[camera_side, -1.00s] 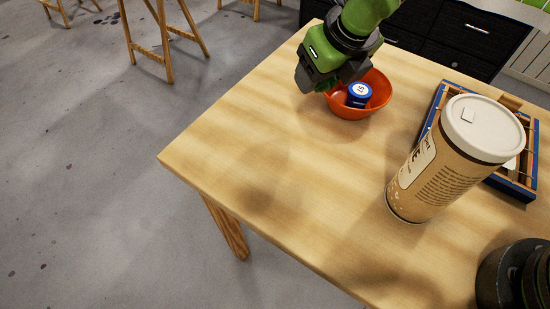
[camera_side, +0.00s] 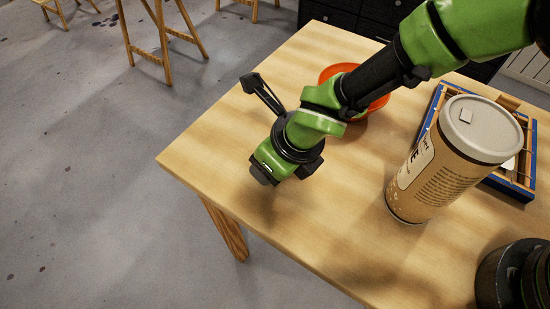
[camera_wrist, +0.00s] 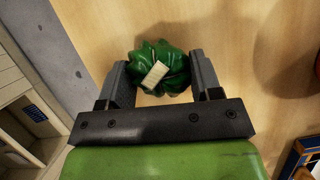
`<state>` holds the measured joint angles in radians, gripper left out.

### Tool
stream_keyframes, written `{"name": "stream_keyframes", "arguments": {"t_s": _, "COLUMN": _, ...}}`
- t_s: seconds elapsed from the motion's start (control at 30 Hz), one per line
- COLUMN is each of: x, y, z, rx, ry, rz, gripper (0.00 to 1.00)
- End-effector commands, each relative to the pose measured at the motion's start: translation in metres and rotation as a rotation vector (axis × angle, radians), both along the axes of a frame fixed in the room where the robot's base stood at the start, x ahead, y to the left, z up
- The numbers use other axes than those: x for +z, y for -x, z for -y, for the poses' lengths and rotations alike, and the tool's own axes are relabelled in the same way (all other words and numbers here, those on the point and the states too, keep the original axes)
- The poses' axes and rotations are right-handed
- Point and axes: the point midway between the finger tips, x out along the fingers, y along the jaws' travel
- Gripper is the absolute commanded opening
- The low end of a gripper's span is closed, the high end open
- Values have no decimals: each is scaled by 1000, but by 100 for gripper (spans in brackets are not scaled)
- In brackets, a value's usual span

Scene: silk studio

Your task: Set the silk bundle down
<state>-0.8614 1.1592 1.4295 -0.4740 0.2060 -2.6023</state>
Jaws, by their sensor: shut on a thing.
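The silk bundle (camera_wrist: 150,58) is a glossy dark green knot with a small cream label. In the wrist view it sits between the two dark fingers of my gripper (camera_wrist: 158,66), which is shut on it. Bare tabletop shows behind the bundle; I cannot tell whether the bundle touches it.
An orange bowl (camera_side: 332,72) is partly hidden behind my arm. A large brown cup with a white lid (camera_side: 440,175) and a blue-edged wooden frame (camera_side: 522,188) stand at the right. The table's left and front edges are close to my wrist; bare wood surrounds it.

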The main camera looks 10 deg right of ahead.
Motion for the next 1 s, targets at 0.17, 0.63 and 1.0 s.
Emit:
{"name": "stream_keyframes", "arguments": {"t_s": 0.17, "x": -9, "y": 0, "z": 0, "rx": 0, "ry": -1, "rz": 0, "gripper": 36}}
{"name": "stream_keyframes", "arguments": {"t_s": 0.63, "x": -12, "y": 0, "z": 0, "rx": -1, "ry": -2, "rz": 0, "gripper": 84}}
{"name": "stream_keyframes", "arguments": {"t_s": 1.0, "x": -2, "y": 1, "z": 1, "rx": -1, "ry": -2, "rz": 1, "gripper": 84}}
